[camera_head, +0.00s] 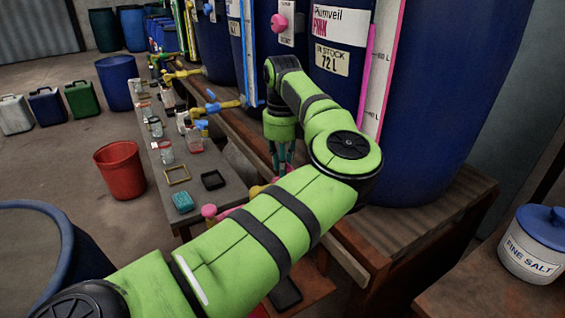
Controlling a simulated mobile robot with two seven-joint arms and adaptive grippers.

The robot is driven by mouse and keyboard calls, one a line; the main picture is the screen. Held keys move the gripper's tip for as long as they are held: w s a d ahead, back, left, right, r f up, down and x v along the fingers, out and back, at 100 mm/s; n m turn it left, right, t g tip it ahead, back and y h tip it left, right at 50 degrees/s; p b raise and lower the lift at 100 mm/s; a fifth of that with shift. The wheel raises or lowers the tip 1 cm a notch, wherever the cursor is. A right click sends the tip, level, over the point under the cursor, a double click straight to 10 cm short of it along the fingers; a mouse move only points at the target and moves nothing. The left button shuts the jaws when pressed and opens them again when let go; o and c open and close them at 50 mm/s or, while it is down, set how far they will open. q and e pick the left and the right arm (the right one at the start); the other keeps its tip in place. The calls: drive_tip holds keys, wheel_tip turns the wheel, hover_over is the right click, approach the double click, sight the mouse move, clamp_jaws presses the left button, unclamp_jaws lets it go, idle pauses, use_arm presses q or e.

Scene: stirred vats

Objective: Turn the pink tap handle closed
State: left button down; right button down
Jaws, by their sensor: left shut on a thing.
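My left arm reaches in from the bottom left and covers much of the pink tap. My left gripper (281,172) points down in front of the vat labelled Plumveil Pink (430,120), its fingers closed in on the tap. Only a sliver of pink shows at the fingertips, seemingly the tap handle, so its angle cannot be told. A pink knob-like part of the tap (209,211) and some brass-coloured body show past my forearm. My right gripper is not in view.
A blue tap (225,105) sits farther along the vat row. A low grey bench (215,165) holds jars and small trays. A red bucket (121,172) stands on the floor. A fine salt pot (533,245) sits at the right. A blue drum rim (65,225) is at lower left.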

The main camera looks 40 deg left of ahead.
use_arm(q)
drive_tip(key=shift+f, duration=0.1)
idle(0.3)
drive_tip(key=c, duration=1.1)
unclamp_jaws()
wheel_tip(320, 180, up, 12)
